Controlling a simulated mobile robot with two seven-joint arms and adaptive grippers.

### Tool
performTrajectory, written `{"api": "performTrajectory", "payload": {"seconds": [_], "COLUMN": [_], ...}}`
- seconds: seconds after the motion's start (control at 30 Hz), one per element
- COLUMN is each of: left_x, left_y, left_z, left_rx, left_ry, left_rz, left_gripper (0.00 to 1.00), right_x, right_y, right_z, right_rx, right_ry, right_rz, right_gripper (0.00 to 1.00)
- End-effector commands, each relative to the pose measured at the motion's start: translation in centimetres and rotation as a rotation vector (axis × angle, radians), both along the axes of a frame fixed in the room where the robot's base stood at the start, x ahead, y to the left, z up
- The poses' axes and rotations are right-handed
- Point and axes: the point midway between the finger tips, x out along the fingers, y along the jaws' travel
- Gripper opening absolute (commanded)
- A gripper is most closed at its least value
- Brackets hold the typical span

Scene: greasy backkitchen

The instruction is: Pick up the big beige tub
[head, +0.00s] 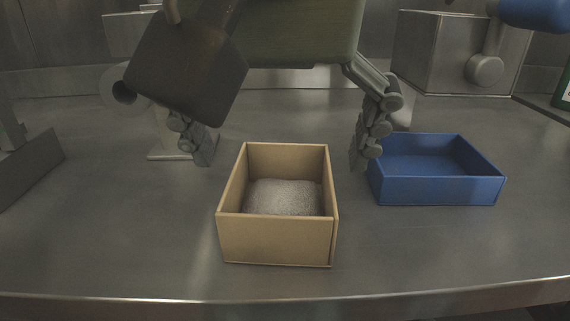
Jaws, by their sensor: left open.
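The big beige tub (276,240) stands upright on the metal worktop near its front edge, in the middle of the head view. It is an open rectangular box with a grey, lumpy, grainy mass (283,197) inside. My left gripper (281,162) is open, its two jointed fingers spread wide. One finger hangs to the left of the tub's far part and the other to the right. No contact with the tub can be made out. My right gripper is out of view.
An open, empty-looking blue tub (437,190) stands close on the right, behind the right finger. A grey metal box (440,50) stands at the back right. A grey angular object (30,165) is at the left. The worktop's front edge (290,304) is close to the beige tub.

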Motion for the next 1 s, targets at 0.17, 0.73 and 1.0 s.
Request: {"api": "performTrajectory", "payload": {"seconds": [0.17, 0.73, 1.0], "left_x": [0.8, 3.2, 3.2], "left_y": [-0.1, -0.2, -0.2], "left_z": [-2.0, -6.3, -6.3], "left_rx": [0.000, -0.004, -0.004], "left_ry": [0.004, 0.005, 0.005], "left_rz": [0.001, 0.001, 0.001], "left_gripper": [1.00, 1.00, 0.75], "right_x": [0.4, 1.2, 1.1], "right_y": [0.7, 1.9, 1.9], "right_z": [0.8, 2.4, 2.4], "right_rx": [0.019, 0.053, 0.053], "right_ry": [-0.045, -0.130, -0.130], "right_rz": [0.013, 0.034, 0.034], "right_gripper": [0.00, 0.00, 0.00]}}
